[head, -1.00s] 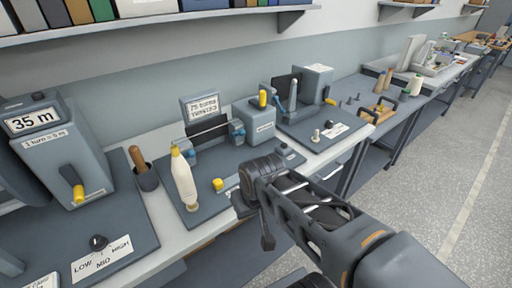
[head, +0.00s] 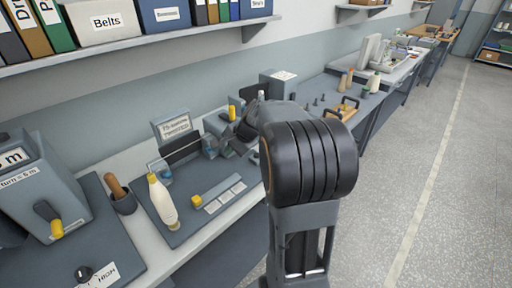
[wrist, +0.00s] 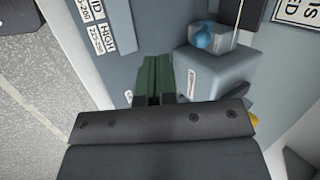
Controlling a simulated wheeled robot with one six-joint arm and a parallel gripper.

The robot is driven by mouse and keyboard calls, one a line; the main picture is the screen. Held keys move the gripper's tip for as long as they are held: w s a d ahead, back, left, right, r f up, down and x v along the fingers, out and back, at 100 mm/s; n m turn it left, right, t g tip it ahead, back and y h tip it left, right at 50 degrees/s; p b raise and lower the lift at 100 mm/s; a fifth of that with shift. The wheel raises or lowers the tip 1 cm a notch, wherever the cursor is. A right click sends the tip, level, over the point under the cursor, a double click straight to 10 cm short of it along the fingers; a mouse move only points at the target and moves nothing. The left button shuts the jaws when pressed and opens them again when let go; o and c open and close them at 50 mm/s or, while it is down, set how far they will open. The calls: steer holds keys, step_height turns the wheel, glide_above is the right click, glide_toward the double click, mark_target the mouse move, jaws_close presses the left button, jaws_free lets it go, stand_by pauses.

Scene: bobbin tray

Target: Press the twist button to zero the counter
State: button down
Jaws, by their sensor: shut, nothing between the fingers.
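The twist tester (head: 187,228) is a dark grey base plate on the bench with a sign reading turns and TWISTED (head: 176,127) at its back. A grey box with a yellow-handled crank (head: 231,113) stands at its right end. My gripper (wrist: 152,78) is shut and empty, its green fingers above the plate beside the grey box (wrist: 212,72) in the wrist view. I cannot make out the twist button; my arm or fingers may hide it. In the head view my forearm covers the plate's right end.
A wooden-handled tool (head: 117,187) sits in a cup farther left. A blue clamp (wrist: 204,38) is near the box. The aisle at right is clear.

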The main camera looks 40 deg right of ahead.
mark_target(256, 155)
steer(key=w+d+m+t+p, duration=0.1)
steer(key=w+d+m, duration=0.1)
steer(key=d, duration=0.3)
steer(key=w+d+m+t, duration=0.1)
steer(key=w+d+m, duration=0.1)
steer(key=d+m, duration=0.1)
steer(key=w+d+f+m+t+p, duration=0.1)
steer(key=d+m, duration=0.2)
steer(key=d, duration=0.3)
steer(key=shift+w+d+p, duration=0.3)
steer(key=shift+w+d, duration=0.05)
steer(key=shift+w, duration=0.05)
step_height(256, 155, down, 9)
steer(key=b, duration=0.6)
steer(key=shift+r+b, duration=0.1)
steer(key=shift+b, duration=0.3)
stand_by(0.9)
steer(key=shift+f+b, duration=0.4)
